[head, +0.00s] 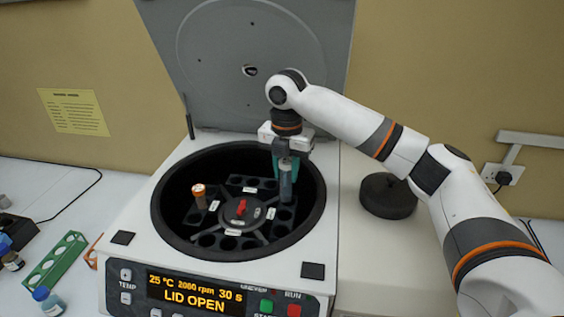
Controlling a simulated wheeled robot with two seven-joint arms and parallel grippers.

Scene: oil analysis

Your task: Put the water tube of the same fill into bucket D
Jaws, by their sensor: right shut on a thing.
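My right gripper (287,165) is shut on a blue-grey tube (286,186), which it holds upright over the right part of the open centrifuge bowl. The tube's lower end is at the rotor's right bucket (284,213); I cannot tell how far into a hole it is. The rotor (240,210) has a red knob and several small white labels, too small to read. My left gripper is not in view.
The centrifuge lid (240,90) stands open behind the bowl. The front display (195,293) reads LID OPEN. A green rack (55,260), a blue-capped bottle (47,300) and dark bottles are at left. A black round object (388,195) lies at right.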

